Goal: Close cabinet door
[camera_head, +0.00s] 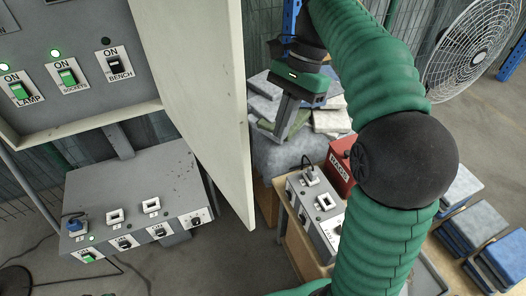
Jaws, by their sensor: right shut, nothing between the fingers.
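The cabinet (75,125) is at the upper left, with its grey switch panel facing me. Its off-white door (205,95) stands open, swung out from the cabinet's right side toward me. My right arm comes in from the bottom right and bends over at the top. My right gripper (282,132) is shut and empty, pointing down just right of the door's free edge. It looks apart from the door, though the depth of the gap is hard to judge. My left gripper is out of view.
A grey socket box (130,200) is below the cabinet. Another socket box (312,215) and a red rags box (341,168) stand right of the door. Folded cloths (330,121) lie behind the gripper. A fan (468,45) and blue stacks (500,255) are at right.

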